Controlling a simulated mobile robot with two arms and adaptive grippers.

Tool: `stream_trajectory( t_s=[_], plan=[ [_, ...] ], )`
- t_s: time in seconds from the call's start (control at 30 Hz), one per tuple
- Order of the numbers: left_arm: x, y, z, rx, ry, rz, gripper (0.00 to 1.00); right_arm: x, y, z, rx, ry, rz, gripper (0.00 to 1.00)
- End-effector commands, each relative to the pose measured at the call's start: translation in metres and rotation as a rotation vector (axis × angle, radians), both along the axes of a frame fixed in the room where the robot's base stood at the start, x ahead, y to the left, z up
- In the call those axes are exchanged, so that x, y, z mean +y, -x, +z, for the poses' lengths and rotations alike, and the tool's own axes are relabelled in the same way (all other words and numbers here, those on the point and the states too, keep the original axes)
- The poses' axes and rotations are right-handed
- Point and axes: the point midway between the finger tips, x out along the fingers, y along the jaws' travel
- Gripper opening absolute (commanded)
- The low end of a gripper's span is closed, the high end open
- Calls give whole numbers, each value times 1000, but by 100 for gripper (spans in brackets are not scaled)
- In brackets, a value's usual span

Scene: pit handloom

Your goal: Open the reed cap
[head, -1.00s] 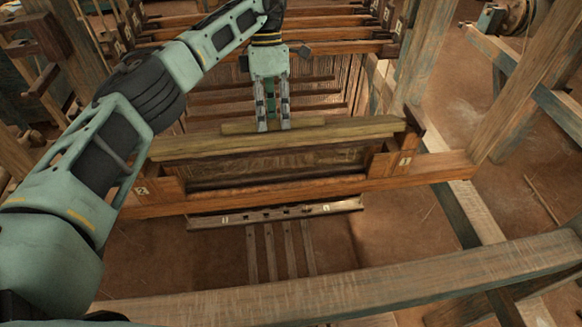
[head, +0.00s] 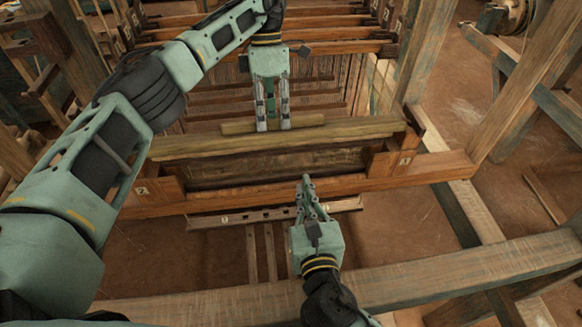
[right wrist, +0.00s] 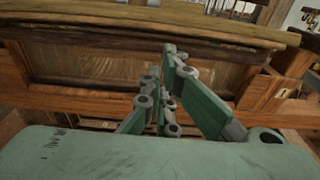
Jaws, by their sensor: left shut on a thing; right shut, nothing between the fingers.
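The reed cap (head: 350,131) is the long weathered wooden bar on top of the loom's beater in the head view. It also shows at the top of the right wrist view (right wrist: 120,16). A raised wooden strip (head: 235,128) runs along its back edge. My left gripper (head: 273,127) is shut on this strip from above, near its middle. My right gripper (head: 306,178) is shut and empty, in front of the beater's lower rail and pointing at it. In the right wrist view its fingers (right wrist: 165,85) stand before the dark reed panel (right wrist: 125,65). I cannot tell whether they touch the wood.
The beater's lower rail (head: 240,196) spans the frame between numbered end blocks. A wide wooden beam (head: 440,265) crosses the front below my right gripper. Upright posts (head: 535,75) stand at the right. Several treadle bars (head: 251,255) lie below.

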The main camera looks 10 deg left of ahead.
Motion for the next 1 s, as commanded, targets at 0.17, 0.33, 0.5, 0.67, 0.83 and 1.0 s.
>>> stream_trajectory(
  t_s=[0.17,0.33,0.5,0.67,0.83,1.0],
  plan=[
    [0,0,1,0,2,0,0,15,8,-4,19,7,14,0],
    [0,0,1,0,2,0,0,25,-18,-7,18,7,14,0],
    [0,0,1,0,2,1,0,37,-47,-12,19,7,13,0],
    [0,0,1,0,2,1,0,45,-67,-15,19,7,13,0],
    [0,0,0,0,2,1,0,48,-76,-17,20,6,14,0],
    [0,0,0,1,1,0,0,49,-77,-17,20,6,14,0]
  ],
)
